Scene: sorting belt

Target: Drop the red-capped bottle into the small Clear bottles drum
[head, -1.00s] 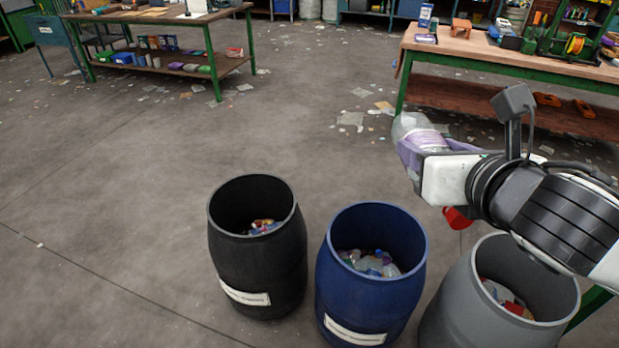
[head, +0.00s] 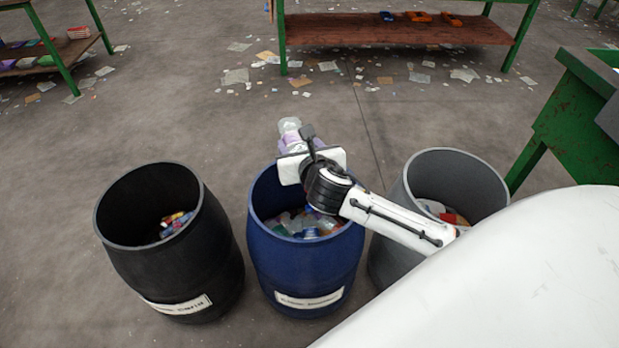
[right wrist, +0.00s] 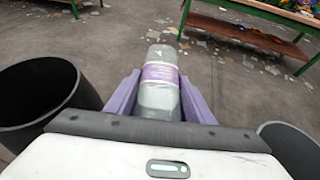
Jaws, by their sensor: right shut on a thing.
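My right gripper (head: 292,142) is shut on a clear bottle (head: 289,125) with a purple label band. In the right wrist view the bottle (right wrist: 160,82) lies between the purple fingers (right wrist: 152,100), its rounded base pointing away; its cap end is hidden. In the head view the gripper shows over the back part of the blue drum (head: 305,265), which holds clear and coloured bottles. A black drum (head: 190,270) stands to its left and a grey drum (head: 455,165) to its right. The drum labels are too small to read. My left gripper is out of view.
The black drum (right wrist: 35,95) shows at the left of the right wrist view and another drum rim (right wrist: 288,140) at the right. A green-legged bench (head: 400,30) stands behind, with open littered floor before it. A green stand (head: 570,120) is at the right.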

